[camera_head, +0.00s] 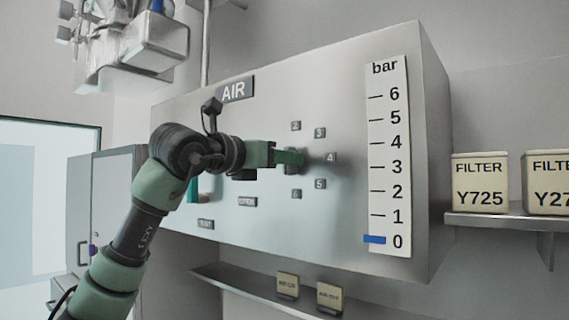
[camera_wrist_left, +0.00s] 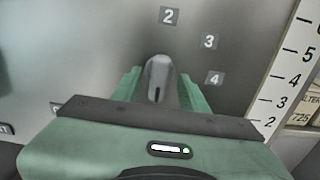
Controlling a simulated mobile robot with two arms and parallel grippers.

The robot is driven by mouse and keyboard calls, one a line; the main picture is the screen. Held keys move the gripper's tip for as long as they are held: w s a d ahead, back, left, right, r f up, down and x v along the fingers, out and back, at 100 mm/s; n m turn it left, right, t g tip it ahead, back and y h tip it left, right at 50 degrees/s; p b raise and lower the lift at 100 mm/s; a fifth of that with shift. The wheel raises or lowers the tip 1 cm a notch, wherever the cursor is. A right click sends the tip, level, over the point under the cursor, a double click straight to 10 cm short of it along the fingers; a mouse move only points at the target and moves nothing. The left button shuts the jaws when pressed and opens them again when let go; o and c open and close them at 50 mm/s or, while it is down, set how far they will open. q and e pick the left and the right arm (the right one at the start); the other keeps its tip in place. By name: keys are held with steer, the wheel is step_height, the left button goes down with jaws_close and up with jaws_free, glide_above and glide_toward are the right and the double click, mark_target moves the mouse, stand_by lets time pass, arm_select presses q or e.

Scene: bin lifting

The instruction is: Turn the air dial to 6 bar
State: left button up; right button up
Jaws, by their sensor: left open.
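The air dial (camera_wrist_left: 158,72) is a grey knob on the panel with a dark mark near its lower end in the wrist view. In the head view my fingers largely hide it. My left gripper (camera_head: 290,158) is open, with its green fingers on either side of the dial; I cannot tell whether they touch it. Number plates 2 (camera_head: 295,125), 3 (camera_head: 319,132), 4 (camera_head: 330,157), 5 (camera_head: 319,184) and 6 (camera_head: 296,194) curve around the dial. On the bar scale (camera_head: 389,150) the blue marker (camera_head: 375,239) sits at 0. My right gripper is out of view.
The metal panel box (camera_head: 436,150) carries an AIR sign (camera_head: 235,90) and a teal part (camera_head: 193,190) behind my arm. A shelf (camera_head: 490,220) at right holds filter boxes (camera_head: 480,184). A lower shelf (camera_head: 250,289) runs below the box with small labelled blocks (camera_head: 329,296).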

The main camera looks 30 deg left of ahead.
arm_select(q)
steer(key=s+b, duration=0.2)
steer(key=s, duration=0.4)
steer(key=shift+s+a, duration=0.25)
